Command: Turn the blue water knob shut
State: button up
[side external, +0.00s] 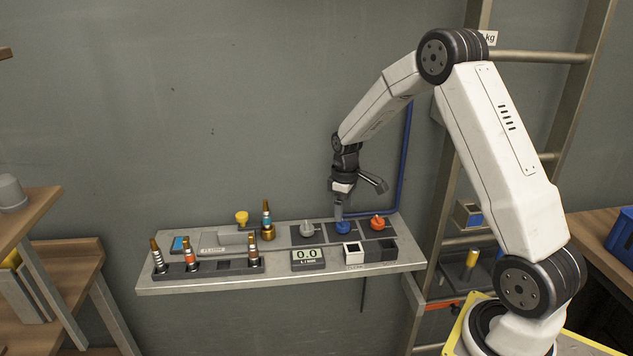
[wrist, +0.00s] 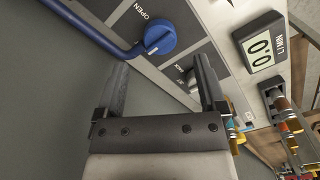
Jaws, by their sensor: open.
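The blue water knob (side external: 343,228) sits on a dark square plate on the grey shelf, between a grey knob and an orange knob. In the wrist view the blue knob (wrist: 160,37) shows a pale line on its face. The word OPEN is printed to its upper left, and a blue pipe runs up to it. My gripper (side external: 339,213) points down close above the blue knob in the side view. In the wrist view my gripper (wrist: 161,62) is open and empty, with the knob just beyond the gap between the fingertips. I see no contact; the exact gap is unclear.
The grey knob (side external: 307,229) and orange knob (side external: 377,223) flank it closely. A display (side external: 308,259) reading 0.0 and a white-rimmed box (side external: 353,255) stand in front. A rack (side external: 223,267) of nozzles is at left. The blue pipe (side external: 404,160) runs down the wall behind.

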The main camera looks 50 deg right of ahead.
aim_at(343, 222)
jog(key=shift+r, duration=1.55)
jog(key=shift+a, duration=0.15)
jog(key=s+a+m+t, duration=0.1)
jog(key=s+a, duration=0.6)
jog(key=a, duration=0.2)
jog(key=s+a+r+m+t, duration=0.1)
jog(key=s+a, duration=0.6)
jog(key=a, duration=0.3)
jog(key=shift+s+a+t, duration=0.2)
jog(key=shift+s+t, duration=0.05)
jog(key=shift+t, duration=0.05)
